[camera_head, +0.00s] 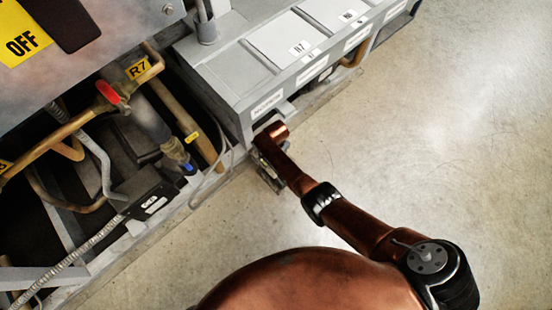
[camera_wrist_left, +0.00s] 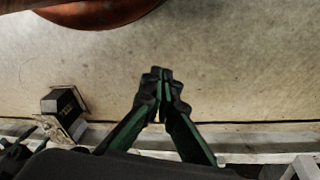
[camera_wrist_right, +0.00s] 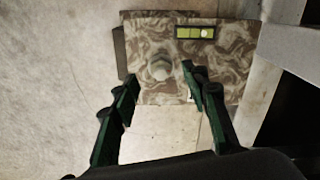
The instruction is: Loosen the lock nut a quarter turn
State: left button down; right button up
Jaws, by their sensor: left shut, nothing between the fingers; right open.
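A grey rounded nut-like piece (camera_wrist_right: 159,67) stands on a brown marbled plate (camera_wrist_right: 215,70) in the right wrist view; I take it for the lock nut. My right gripper (camera_wrist_right: 161,84) is open, its fingers to the left and right of the nut in the picture. No contact shows, and I cannot tell the depth between them. In the head view my right arm reaches the lower corner of the grey rack housing, and the nut cannot be made out. My left gripper (camera_wrist_left: 161,78) is shut and empty over bare floor, outside the head view.
A small green level vial (camera_wrist_right: 195,33) is on the plate. The grey housing (camera_head: 290,50) and pipes with a red-handled valve (camera_head: 112,94) fill the head view's upper left. A dark block (camera_wrist_left: 64,107) sits by the rail in the left wrist view. Floor (camera_head: 440,120) is clear at right.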

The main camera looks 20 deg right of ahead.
notch_tip(320, 180, down, 4)
jog(key=shift+d+r+b, duration=0.1)
jog(key=shift+r+b, duration=0.05)
jog(key=shift+b, duration=0.8)
jog(key=shift+f, duration=0.2)
pick_arm(q)
jog(key=w+d+f+t+h, duration=0.1)
jog(key=w+d+f+t, duration=0.1)
jog(key=w+d+f, duration=0.1)
jog(key=shift+w+f, duration=0.45)
jog(key=shift+f, duration=0.2)
pick_arm(e)
jog(key=shift+c, duration=0.6)
grip_shut()
pick_arm(q)
jog(key=shift+d, duration=0.1)
